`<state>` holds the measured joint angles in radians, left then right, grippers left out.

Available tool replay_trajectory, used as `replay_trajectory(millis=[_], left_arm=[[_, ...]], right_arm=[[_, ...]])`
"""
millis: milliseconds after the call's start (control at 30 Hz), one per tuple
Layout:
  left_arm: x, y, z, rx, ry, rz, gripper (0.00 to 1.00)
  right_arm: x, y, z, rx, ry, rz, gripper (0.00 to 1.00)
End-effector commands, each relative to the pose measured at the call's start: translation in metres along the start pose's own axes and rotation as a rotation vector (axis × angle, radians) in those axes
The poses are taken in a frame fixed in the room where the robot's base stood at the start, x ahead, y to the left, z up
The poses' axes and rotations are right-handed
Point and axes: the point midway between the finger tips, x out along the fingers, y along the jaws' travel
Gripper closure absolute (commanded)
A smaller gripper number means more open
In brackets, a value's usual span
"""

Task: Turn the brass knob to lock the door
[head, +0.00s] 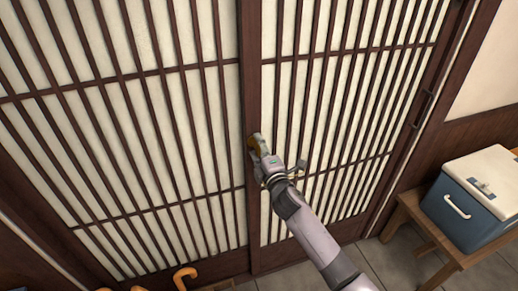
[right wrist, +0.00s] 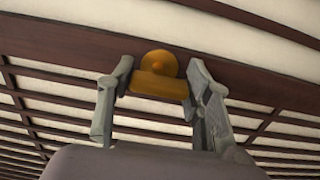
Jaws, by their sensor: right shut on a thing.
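The brass knob (right wrist: 160,85) shows in the right wrist view as a round plate with a bar-shaped grip in front of it, mounted on the dark door stile. In the head view the knob (head: 253,143) is mostly hidden behind my right gripper (head: 258,146). My right gripper (right wrist: 158,84) is shut on the knob's grip, with one finger at each end of the bar. The lattice sliding door (head: 250,60) has dark wooden bars over pale paper panels. The bar lies nearly level in the wrist picture. My left gripper is not in view.
A blue cooler with a white lid (head: 478,187) stands on a wooden bench (head: 412,207) at the right. Orange curved handles (head: 185,275) show at the bottom left, by the door's foot. The grey tiled floor (head: 385,262) shows between the door and bench.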

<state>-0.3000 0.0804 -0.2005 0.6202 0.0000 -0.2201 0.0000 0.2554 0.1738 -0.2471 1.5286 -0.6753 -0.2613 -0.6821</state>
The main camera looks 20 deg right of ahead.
Motion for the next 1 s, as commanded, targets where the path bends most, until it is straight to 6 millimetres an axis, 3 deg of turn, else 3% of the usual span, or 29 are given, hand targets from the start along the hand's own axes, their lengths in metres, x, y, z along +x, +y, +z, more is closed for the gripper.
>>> replay_trajectory(millis=[467,500,800,1000], left_arm=[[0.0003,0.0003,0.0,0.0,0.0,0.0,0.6],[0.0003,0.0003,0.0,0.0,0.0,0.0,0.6],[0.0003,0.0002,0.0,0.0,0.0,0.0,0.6],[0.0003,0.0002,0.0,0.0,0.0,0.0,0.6]], right_arm=[[-0.0003,-0.0012,0.0002,0.018,-0.001,-0.002,0.82],[-0.0003,-0.0012,0.0002,0.018,-0.001,-0.002,0.54],[-0.0001,-0.0007,0.0002,0.015,0.0,-0.001,0.34],[-0.0001,-0.0004,0.0002,0.014,0.0,-0.001,0.33]])
